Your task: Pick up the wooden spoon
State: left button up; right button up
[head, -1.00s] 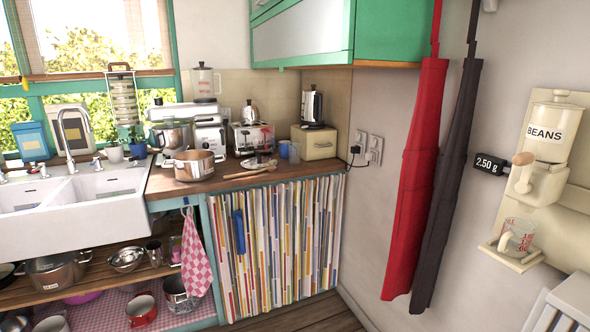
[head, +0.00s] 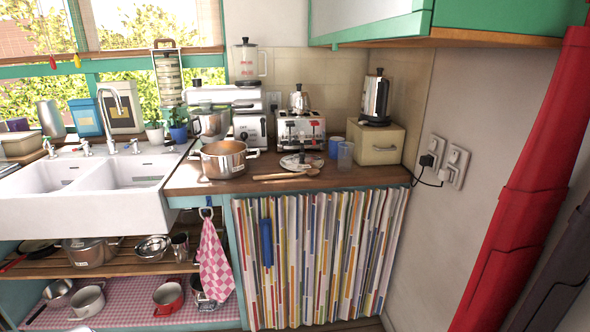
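The wooden spoon (head: 286,175) lies flat on the wooden counter (head: 215,187), near its front edge above the striped curtain. It is light brown and lies almost level across the picture. A steel pot (head: 224,160) stands just to its left, and a round item with a dark upright handle (head: 301,162) is just behind it. Neither of my grippers shows in the head view.
A toaster (head: 301,130), a blue mug (head: 335,147), a clear glass (head: 345,156) and a cream bread box (head: 376,142) stand behind the spoon. The white sink (head: 90,200) is at left. The green wall cabinet (head: 480,16) overhangs at upper right.

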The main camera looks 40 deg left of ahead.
aim_at(311, 172)
jog(key=u, duration=0.45)
jog(key=i, duration=0.7)
jog(key=u, duration=1.05)
jog(key=i, duration=0.4)
jog(key=u, duration=0.4)
